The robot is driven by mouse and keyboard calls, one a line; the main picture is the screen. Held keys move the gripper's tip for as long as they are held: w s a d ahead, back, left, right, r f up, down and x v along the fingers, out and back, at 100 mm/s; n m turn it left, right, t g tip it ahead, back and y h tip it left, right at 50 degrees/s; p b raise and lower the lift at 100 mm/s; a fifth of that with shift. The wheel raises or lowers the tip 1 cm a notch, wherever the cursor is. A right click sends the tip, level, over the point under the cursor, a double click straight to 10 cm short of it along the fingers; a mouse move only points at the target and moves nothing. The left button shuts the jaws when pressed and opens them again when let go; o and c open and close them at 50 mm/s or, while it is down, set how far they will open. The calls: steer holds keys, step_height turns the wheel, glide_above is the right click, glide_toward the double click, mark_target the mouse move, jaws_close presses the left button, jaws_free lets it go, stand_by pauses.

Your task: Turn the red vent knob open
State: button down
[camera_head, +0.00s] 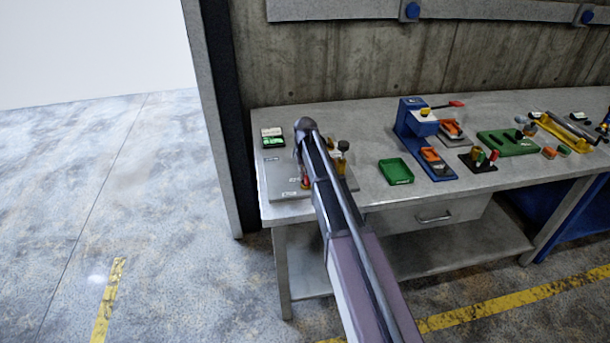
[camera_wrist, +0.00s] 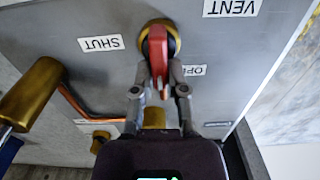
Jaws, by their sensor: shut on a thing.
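The red vent knob (camera_wrist: 158,48) sits on a round brass base (camera_wrist: 174,30) on a grey panel (camera_wrist: 100,18). My gripper (camera_wrist: 160,80) has one finger on each side of the knob's lever and is shut on it. The lever points down in the wrist view, between the upside-down SHUT label (camera_wrist: 101,43) and the OPEN label (camera_wrist: 193,70), which is partly covered. An upside-down VENT label (camera_wrist: 231,8) is above right.
A brass cylinder (camera_wrist: 30,95) and an orange cable (camera_wrist: 85,110) are left of my gripper in the wrist view. On the workbench are a green tray (camera_head: 396,171), a blue fixture (camera_head: 415,125) and several tools to the right. Floor left of the bench is clear.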

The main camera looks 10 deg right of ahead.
steer(key=shift+w, duration=0.1)
stand_by(0.4)
steer(key=c, duration=0.7)
jaws_free()
steer(key=shift+o, duration=0.2)
steer(key=s, duration=3)
steer(key=shift+s, duration=0.4)
